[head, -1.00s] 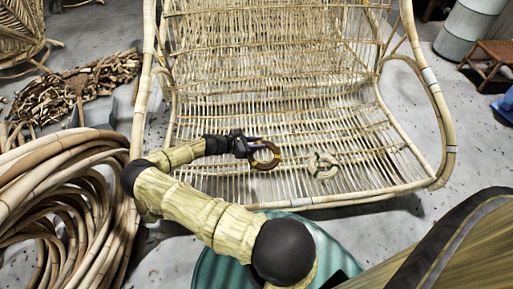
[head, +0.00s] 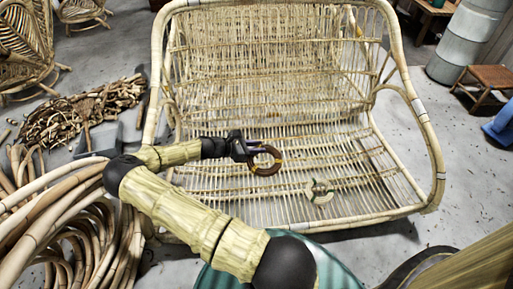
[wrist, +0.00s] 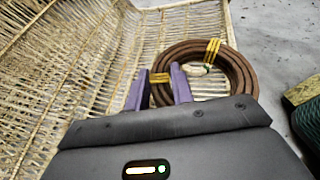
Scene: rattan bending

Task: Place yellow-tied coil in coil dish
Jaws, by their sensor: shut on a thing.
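The brown coil with yellow ties (head: 264,172) is in my gripper (head: 249,149), over the left-middle part of the rattan seat. In the wrist view the coil (wrist: 240,76) extends right of the purple fingers of my gripper (wrist: 160,71), which are shut on its near-left side at a yellow tie. The coil appears held above the seat slats. A pale ring with green marks (head: 320,191) lies on the seat, lower right of the held coil; a bit shows through the coil in the wrist view. I cannot make out a coil dish.
The rattan bench (head: 433,150) has a raised back and curved arm rails. Coiled rattan poles (head: 75,215) stand at left, by a pile of offcuts (head: 85,112). A grey drum (head: 468,40) and brown stool (head: 483,85) are at right.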

